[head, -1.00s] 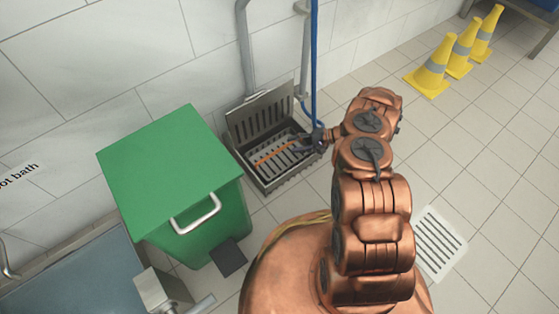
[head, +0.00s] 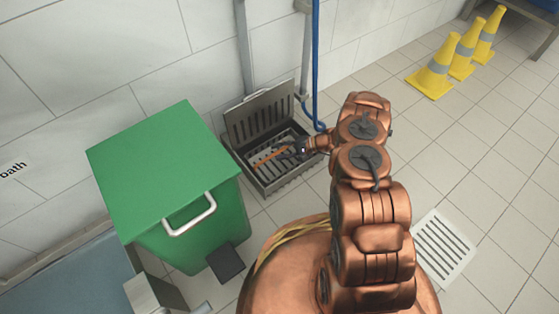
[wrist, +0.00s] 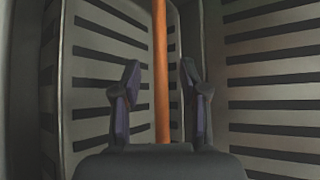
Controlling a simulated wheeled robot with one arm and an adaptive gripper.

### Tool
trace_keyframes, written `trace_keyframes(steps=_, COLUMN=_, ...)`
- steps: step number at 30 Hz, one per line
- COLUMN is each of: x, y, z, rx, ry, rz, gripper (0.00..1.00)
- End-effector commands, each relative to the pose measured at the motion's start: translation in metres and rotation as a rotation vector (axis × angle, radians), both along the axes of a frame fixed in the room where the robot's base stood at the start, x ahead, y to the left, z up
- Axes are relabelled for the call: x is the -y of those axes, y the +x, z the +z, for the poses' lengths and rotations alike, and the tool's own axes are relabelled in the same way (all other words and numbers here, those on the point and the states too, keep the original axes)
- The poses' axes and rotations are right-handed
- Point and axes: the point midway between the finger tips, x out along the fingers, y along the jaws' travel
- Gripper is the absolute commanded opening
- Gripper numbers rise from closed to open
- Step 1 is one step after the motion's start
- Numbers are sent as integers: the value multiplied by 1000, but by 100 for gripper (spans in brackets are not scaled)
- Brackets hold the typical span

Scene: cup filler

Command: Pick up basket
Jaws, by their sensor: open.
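The basket (head: 283,183) is a grey metal box with slotted walls, on the floor against the wall, right of the green bin. Its slotted lid (head: 260,117) stands raised at the back. A thin orange bar (head: 268,158) runs across its opening. My gripper (head: 284,150) is over the opening at the right end of the bar. In the wrist view the orange bar (wrist: 161,60) runs between the two fingers of my open gripper (wrist: 161,80), with a gap on each side. The basket's slotted wall (wrist: 265,75) fills the right of that view.
A green bin (head: 165,165) with a metal handle stands close left of the basket. A blue hose (head: 315,60) and pipes hang behind it. Yellow cones (head: 433,76) stand at the upper right. A floor grate (head: 442,245) lies right of my arm. The floor between is clear.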

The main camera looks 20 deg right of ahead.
Motion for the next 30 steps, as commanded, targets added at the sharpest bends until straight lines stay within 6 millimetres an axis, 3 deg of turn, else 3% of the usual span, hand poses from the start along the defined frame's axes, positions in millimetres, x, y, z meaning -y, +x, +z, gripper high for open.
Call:
trace_keyframes(steps=7, x=-1, y=1, z=0, rx=0, ry=-1, rz=-2, gripper=42)
trace_keyframes(steps=19, x=-1, y=1, z=0, rx=1, ry=-2, rz=-2, gripper=1)
trace_keyframes(steps=30, x=-1, y=1, z=0, rx=1, ry=-2, rz=-2, gripper=0)
